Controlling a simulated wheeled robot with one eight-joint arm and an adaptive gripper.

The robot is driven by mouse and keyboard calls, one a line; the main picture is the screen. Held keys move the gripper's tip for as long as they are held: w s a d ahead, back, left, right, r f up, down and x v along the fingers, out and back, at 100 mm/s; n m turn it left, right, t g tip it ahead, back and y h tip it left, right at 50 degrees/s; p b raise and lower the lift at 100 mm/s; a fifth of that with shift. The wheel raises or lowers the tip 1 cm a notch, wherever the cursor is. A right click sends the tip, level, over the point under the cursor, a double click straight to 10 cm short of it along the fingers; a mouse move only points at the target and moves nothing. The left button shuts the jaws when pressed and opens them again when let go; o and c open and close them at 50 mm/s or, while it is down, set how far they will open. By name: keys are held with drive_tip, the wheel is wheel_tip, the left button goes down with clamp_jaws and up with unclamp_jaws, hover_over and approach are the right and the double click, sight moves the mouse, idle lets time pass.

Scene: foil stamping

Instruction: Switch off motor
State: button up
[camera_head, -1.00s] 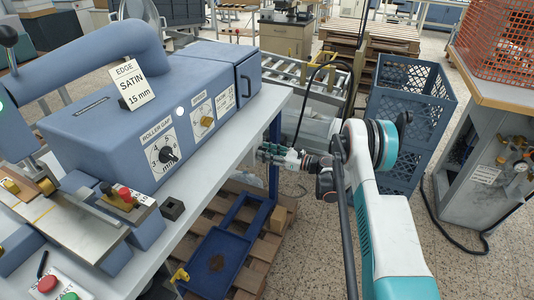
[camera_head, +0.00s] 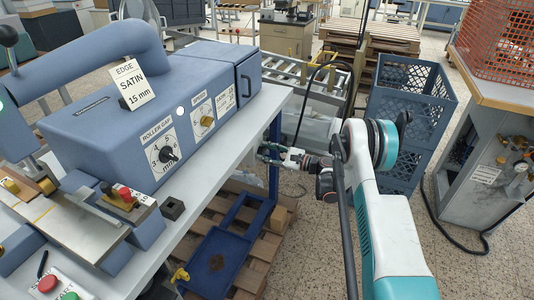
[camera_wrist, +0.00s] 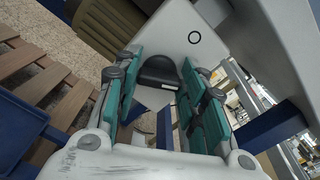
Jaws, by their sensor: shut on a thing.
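A black rounded knob (camera_wrist: 158,72) with a small white mark sits on a pale grey panel (camera_wrist: 172,30) in the wrist view. No part clearly recognisable as the motor shows.
The blue machine (camera_head: 110,125) with dials stands on the grey table (camera_head: 205,165). Green and red buttons (camera_head: 48,284) are at the table's front left. A blue table leg (camera_head: 274,150), wooden pallet (camera_head: 262,235) and blue tray (camera_head: 222,255) are below. Blue crates (camera_head: 412,90) stand right.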

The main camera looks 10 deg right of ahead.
drive_tip(key=n, duration=0.6)
drive_tip(key=shift+f, duration=0.1)
drive_tip(key=n, duration=0.5)
drive_tip(key=shift+s+f+n, duration=0.1)
drive_tip(key=shift+f+n, duration=0.05)
drive_tip(key=shift+n, duration=0.25)
drive_tip(key=o, duration=1.1)
drive_tip(key=shift+c, duration=0.2)
drive_tip(key=v, duration=1.2)
